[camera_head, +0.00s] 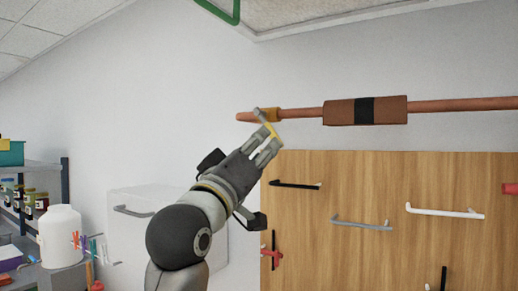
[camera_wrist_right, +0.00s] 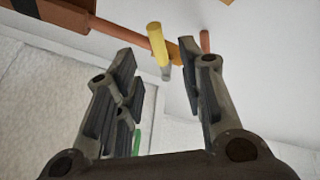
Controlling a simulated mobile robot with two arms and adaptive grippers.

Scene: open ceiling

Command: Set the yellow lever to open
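The yellow lever (camera_head: 272,130) is on a brass valve (camera_head: 268,115) near the left end of a copper pipe in the head view. My right gripper (camera_head: 268,146) is raised just below the valve, its fingers pointing up at the lever and partly covering it. In the right wrist view the yellow lever (camera_wrist_right: 158,44) with its grey end shows between and slightly beyond the fingertips. The right gripper (camera_wrist_right: 168,70) is open there, its fingers spread apart; I see no clear contact with the lever. My left gripper is not in view.
The copper pipe (camera_head: 460,104) runs right along the wall and carries a brown sleeve with a black band (camera_head: 365,111). Below it, a wooden board (camera_head: 390,185) holds several bar handles. A white cabinet (camera_head: 150,200) and a white jar (camera_head: 60,237) are at left.

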